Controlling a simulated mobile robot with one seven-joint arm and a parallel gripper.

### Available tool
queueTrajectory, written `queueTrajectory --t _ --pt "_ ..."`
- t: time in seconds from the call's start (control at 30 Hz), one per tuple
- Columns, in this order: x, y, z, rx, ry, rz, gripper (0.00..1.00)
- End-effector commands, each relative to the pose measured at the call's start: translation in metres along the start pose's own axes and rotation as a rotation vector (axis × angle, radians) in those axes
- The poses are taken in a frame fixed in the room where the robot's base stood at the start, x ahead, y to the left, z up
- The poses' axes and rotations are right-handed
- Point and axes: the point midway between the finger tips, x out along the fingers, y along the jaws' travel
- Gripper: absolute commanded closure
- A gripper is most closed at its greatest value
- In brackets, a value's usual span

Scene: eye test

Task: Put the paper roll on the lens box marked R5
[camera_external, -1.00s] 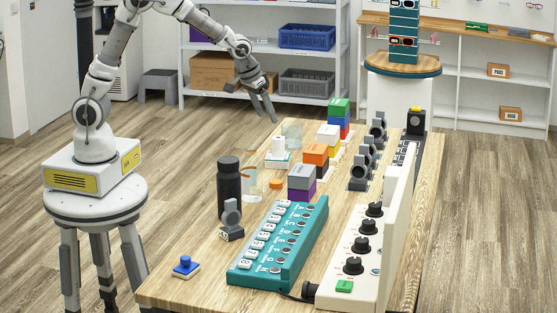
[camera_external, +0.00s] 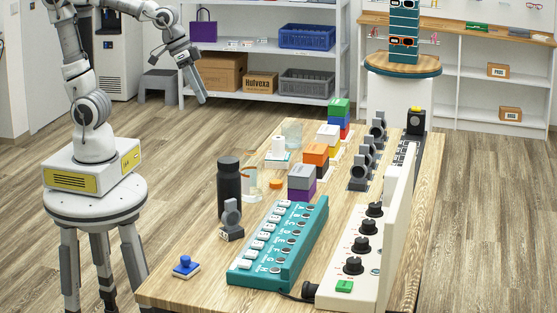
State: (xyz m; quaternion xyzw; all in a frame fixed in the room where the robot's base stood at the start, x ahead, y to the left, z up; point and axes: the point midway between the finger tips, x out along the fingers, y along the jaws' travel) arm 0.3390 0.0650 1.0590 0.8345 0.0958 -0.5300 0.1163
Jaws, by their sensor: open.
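What looks like the paper roll (camera_external: 278,145), a small white upright cylinder, stands on a low white and teal base (camera_external: 272,158) at the table's left side. No box marking is readable, so I cannot tell which is R5. My gripper (camera_external: 201,98) is open and empty, pointing down, away from the table at upper left, in front of the shelf.
A black bottle (camera_external: 229,182), clear glasses (camera_external: 292,133) and a grey device (camera_external: 231,219) stand near the boxes. A teal switch panel (camera_external: 280,245), a white knob panel (camera_external: 350,240) and grey stands (camera_external: 360,170) fill the right and front. A shelf (camera_external: 264,93) is behind my gripper.

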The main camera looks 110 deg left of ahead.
Motion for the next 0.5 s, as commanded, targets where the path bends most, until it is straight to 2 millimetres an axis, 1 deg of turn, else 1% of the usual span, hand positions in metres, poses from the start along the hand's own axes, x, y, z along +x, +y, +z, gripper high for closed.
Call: queueTrajectory --t 0.03,0.1,0.23,0.3,0.4,0.5 --pt "-0.015 0.009 0.013 0.047 0.023 0.018 0.22" --pt "-0.026 0.019 0.034 0.109 0.031 0.032 0.22" --pt "-0.04 0.03 0.067 0.209 0.043 0.044 0.22" --pt "-0.044 0.033 0.08 0.248 0.049 0.046 0.22" --pt "-0.048 0.035 0.092 0.284 0.052 0.046 0.22" --pt "-0.049 0.036 0.098 0.3 0.054 0.046 0.22"
